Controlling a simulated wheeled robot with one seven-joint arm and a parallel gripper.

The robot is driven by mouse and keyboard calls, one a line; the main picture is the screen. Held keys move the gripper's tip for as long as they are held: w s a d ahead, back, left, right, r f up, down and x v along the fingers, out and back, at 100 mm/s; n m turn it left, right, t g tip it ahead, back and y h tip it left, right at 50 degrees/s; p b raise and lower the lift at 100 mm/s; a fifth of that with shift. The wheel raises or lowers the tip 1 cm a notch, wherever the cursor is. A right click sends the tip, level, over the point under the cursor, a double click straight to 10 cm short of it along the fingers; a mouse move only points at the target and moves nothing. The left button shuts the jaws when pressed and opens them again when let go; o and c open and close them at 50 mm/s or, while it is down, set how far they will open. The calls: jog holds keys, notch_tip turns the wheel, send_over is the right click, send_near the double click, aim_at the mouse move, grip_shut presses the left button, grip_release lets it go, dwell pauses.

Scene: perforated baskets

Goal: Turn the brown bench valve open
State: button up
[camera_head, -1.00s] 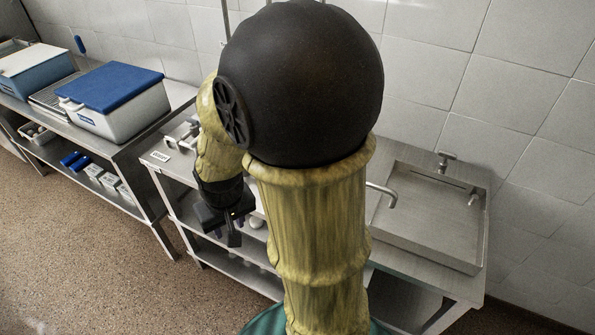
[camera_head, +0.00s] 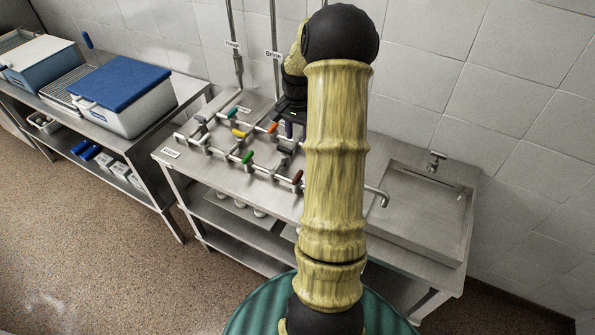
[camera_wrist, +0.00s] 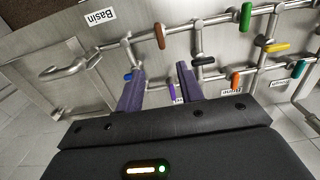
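The brown valve handle (camera_head: 297,177) sits on the front pipe of the bench manifold, near its right end and just left of my arm. In the wrist view the brown handle (camera_wrist: 159,35) lies across its pipe, beyond my fingertips and apart from them. My gripper (camera_wrist: 160,68) is open, with two purple-grey fingers spread and nothing between them. In the head view my gripper (camera_head: 289,130) hangs over the rear part of the manifold, behind the brown handle, partly hidden by my arm.
Other handles crowd the pipes: green (camera_wrist: 246,16), yellow (camera_wrist: 277,47), black (camera_wrist: 203,60), orange (camera_wrist: 235,80), blue (camera_wrist: 128,77) and purple (camera_wrist: 172,92). A "Basin" label (camera_wrist: 101,17) lies near the spout. The sink (camera_head: 425,205) is at right; a blue-lidded box (camera_head: 120,95) is at left.

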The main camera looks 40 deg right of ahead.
aim_at(298, 175)
notch_tip(298, 175, down, 17)
jog(key=p, duration=0.5)
jog(key=shift+f, duration=0.2)
grip_shut()
